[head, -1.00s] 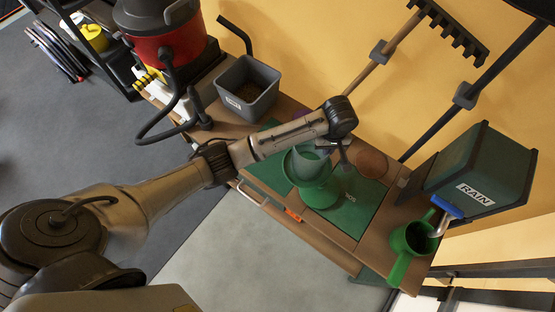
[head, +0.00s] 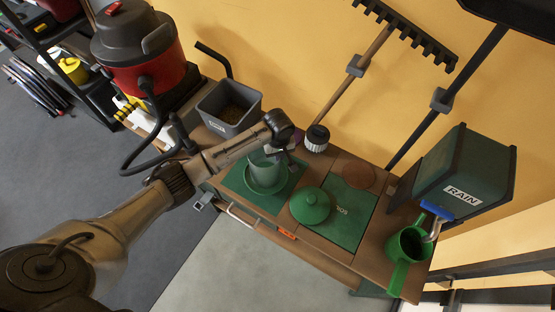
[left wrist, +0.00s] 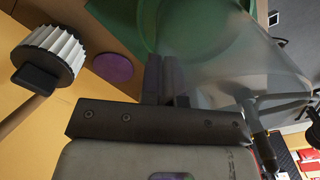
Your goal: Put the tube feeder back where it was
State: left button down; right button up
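The tube feeder (head: 264,174) is a clear tube on a green round base, over the left green mat (head: 237,180). I cannot tell whether its base touches the mat. My left gripper (head: 281,152) is at its top. In the left wrist view my left gripper (left wrist: 166,78) has its fingers close together at the clear tube (left wrist: 215,75), with the green base (left wrist: 205,28) beyond. It looks shut on the tube's edge, though the contact is partly hidden. A green domed lid (head: 310,205) sits to the right. My right gripper is not in view.
A white-and-black brush (head: 316,138) stands behind the gripper; it also shows in the left wrist view (left wrist: 50,52). A grey bin (head: 230,108) is left, a green can (head: 408,245) and RAIN box (head: 462,170) right. The right mat (head: 352,205) has bare room.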

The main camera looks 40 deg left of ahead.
pick_arm(q)
jog(key=shift+a+f, duration=0.2)
jog(key=shift+f, duration=2.05)
jog(key=c, duration=1.3)
grip_release()
jog(key=shift+c, duration=0.2)
